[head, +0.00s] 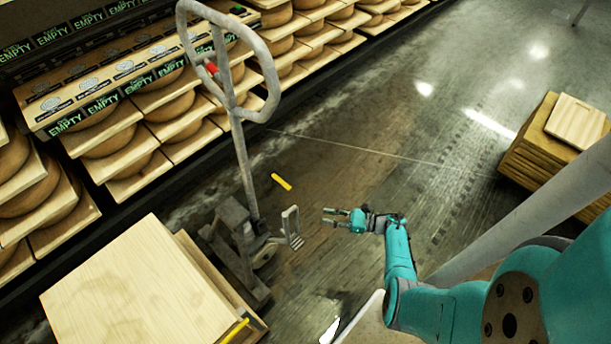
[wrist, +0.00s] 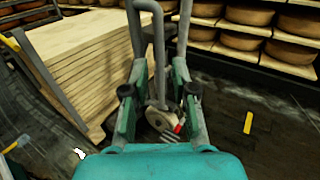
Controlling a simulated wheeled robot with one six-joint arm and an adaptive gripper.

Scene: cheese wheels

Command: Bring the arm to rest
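My teal arm (head: 398,255) reaches out from the lower right of the head view, over the floor. My gripper (head: 326,217) points left, toward the pallet jack. Its two fingers are apart, with nothing held between them. In the wrist view my gripper (wrist: 158,85) also shows its fingers spread, with parts of the pallet jack seen behind the gap. The grey pallet jack (head: 246,160) stands left of my gripper, with its looped handle upright. I cannot tell the exact distance between them.
Shelves of cheese wheels (head: 175,110) run along the upper left. A stack of wooden boards (head: 130,290) stands at lower left, and another stack (head: 540,150) at right. A yellow object (head: 282,182) lies on the floor. The floor at upper middle is clear.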

